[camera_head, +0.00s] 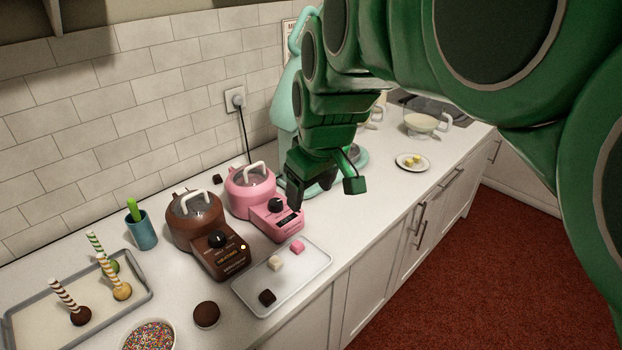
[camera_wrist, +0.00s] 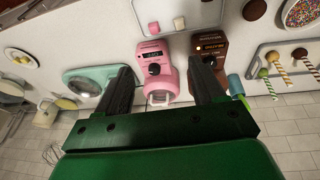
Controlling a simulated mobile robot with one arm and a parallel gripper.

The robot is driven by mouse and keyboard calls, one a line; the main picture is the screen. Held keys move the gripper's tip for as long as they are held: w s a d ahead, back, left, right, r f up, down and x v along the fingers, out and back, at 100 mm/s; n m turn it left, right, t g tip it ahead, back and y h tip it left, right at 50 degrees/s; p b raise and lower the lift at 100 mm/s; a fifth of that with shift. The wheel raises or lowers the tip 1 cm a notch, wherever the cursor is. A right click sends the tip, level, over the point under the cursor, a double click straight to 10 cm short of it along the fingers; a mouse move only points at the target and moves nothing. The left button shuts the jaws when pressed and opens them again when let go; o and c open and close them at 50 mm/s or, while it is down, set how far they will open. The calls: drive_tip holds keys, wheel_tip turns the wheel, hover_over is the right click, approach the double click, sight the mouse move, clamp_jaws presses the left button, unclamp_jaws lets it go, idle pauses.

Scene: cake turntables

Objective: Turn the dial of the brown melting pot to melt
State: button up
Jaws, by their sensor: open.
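The brown melting pot (camera_head: 192,226) stands on the white counter in the head view, with a clear lid and a white handle. Its black dial (camera_head: 214,241) sits on top of the front control block, beside a small lit spot. In the wrist view the brown pot's front block (camera_wrist: 208,46) shows at upper right, with its dial (camera_wrist: 209,61) just beyond a finger. My gripper (camera_head: 325,195) is open and empty, above and to the right of the pink melting pot (camera_head: 251,191). In the wrist view my gripper's fingers (camera_wrist: 158,78) frame the pink pot; the right finger partly hides the brown pot.
A tray (camera_head: 318,262) with several small blocks lies in front of the pots. A cake-pop tray (camera_head: 40,311), a teal cup (camera_head: 141,233) and a sprinkle bowl (camera_head: 150,337) are at left. A mint-green appliance (camera_head: 288,100) stands behind my gripper. A plate (camera_head: 411,168) is at right.

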drive_tip(key=shift+w, duration=0.1)
drive_tip(key=n+g+h, duration=0.2)
drive_tip(key=n, duration=0.2)
hover_over(217, 236)
drive_tip(key=f, duration=1.1)
drive_tip(key=shift+s+f, duration=0.25)
drive_tip(key=shift+f, duration=0.15)
drive_tip(key=shift+a+f, duration=0.1)
drive_tip(key=shift+f, duration=0.1)
drive_tip(key=shift+w+f, duration=0.2)
drive_tip(key=shift+f, duration=3.5)
drive_tip(key=c, duration=1.1)
drive_tip(key=shift+o, duration=0.2)
drive_tip(key=shift+m, duration=1.7)
